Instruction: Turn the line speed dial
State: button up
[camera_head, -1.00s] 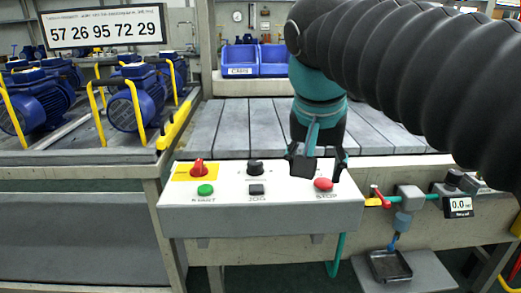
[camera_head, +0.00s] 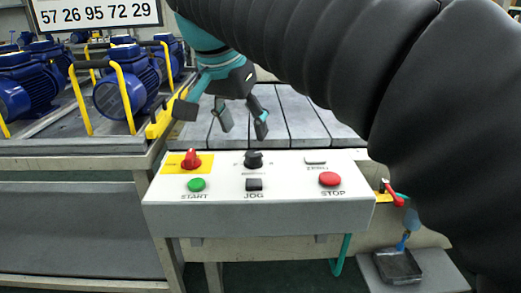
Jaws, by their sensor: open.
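The control box (camera_head: 262,219) is white and stands in front of the slatted conveyor. The black dial (camera_head: 253,160) sits at the middle of its back row, its label too small to read. A red switch on a yellow plate (camera_head: 190,160) is left of it. In front are a green START button (camera_head: 196,185), a black JOG button (camera_head: 254,184) and a red STOP button (camera_head: 329,179). My gripper (camera_head: 243,128) is open and empty, above and behind the box, a little short of the dial in the picture. I cannot tell its exact height.
Blue pumps (camera_head: 121,88) with yellow handles stand on the left bench. My arm covers the upper right. A black tray (camera_head: 397,264) and a red-handled valve (camera_head: 392,191) are at the lower right.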

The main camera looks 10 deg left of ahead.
aim_at(252, 154)
jog(key=b+x, duration=0.1)
jog(key=x, duration=0.6)
grip_shut()
